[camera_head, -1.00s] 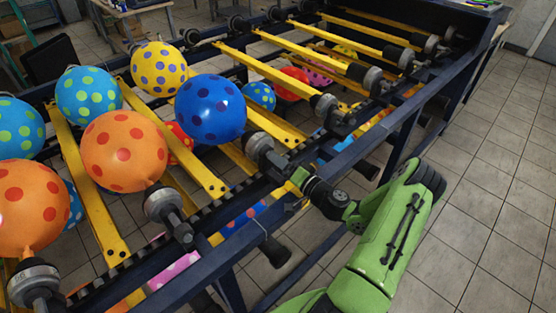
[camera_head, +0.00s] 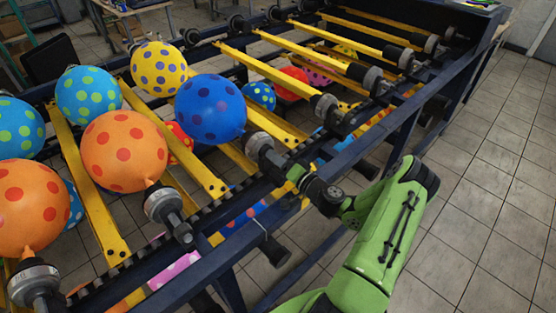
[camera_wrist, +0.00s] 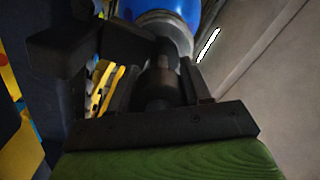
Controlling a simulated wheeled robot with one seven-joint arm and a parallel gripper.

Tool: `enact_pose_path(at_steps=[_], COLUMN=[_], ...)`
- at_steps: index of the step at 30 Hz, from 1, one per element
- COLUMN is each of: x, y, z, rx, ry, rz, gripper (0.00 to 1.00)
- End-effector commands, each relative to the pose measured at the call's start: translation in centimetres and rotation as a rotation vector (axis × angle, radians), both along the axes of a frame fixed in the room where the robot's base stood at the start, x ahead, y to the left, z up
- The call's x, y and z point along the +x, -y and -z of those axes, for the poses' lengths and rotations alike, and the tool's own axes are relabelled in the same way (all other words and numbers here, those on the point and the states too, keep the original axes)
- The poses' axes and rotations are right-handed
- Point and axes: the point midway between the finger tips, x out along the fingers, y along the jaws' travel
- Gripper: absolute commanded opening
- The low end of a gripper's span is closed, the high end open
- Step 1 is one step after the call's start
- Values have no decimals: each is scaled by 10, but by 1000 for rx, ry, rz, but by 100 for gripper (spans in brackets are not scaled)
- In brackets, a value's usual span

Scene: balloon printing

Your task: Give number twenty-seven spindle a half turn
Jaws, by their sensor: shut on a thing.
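The spindle (camera_head: 260,148) at the near rail carries a dark blue balloon (camera_head: 210,109) with darker spots. My gripper (camera_head: 286,168) is at this spindle's outer end, seen from behind my green wrist. In the wrist view my gripper (camera_wrist: 160,88) is shut on the spindle shaft (camera_wrist: 158,82), with one dark finger on each side, and the blue balloon (camera_wrist: 170,10) shows beyond it. I cannot read a number on this spindle, so I cannot confirm that it is twenty-seven. The grip itself is partly hidden in the head view.
Neighbouring spindles stand on the near rail: one with an orange balloon (camera_head: 124,150) to the left, and an empty one (camera_head: 331,112) to the right. Yellow bars (camera_head: 92,190) cross the dark blue frame. The tiled floor (camera_head: 480,200) at the right is clear.

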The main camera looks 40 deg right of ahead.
Motion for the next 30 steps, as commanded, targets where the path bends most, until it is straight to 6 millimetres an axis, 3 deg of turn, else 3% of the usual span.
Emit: enact_pose_path(at_steps=[8, 30], x=[0, 0], y=[0, 1], z=[1, 2], rx=[138, 822], ry=[-21, -116], rz=[1, 3], gripper=[17, 17])
